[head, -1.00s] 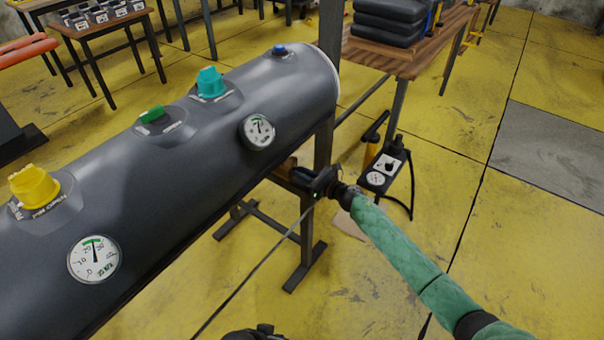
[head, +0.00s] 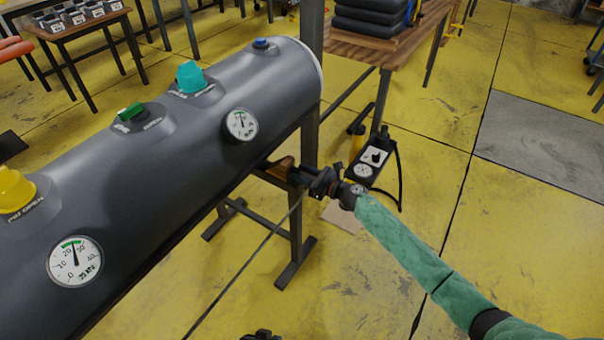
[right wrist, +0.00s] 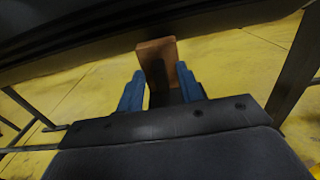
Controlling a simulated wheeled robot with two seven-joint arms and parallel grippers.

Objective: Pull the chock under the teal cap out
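The teal cap (head: 190,77) sits on top of the long grey tube, second from its far end. The wooden chock (head: 282,166) shows under the tube's right side, on the stand near the upright post. It also shows as a brown block in the right wrist view (right wrist: 156,62). My right gripper (head: 300,177) is at the chock's outer end. In the right wrist view its blue fingers (right wrist: 162,88) lie on both sides of the chock and appear closed against it. My left gripper (head: 262,335) shows only as a dark piece at the bottom edge; its fingers are unclear.
The grey tube (head: 160,185) also carries yellow, green and blue caps and two gauges. A dark post (head: 310,130) stands close beside my right gripper. A pump box (head: 372,158) with a hose is on the yellow floor behind it.

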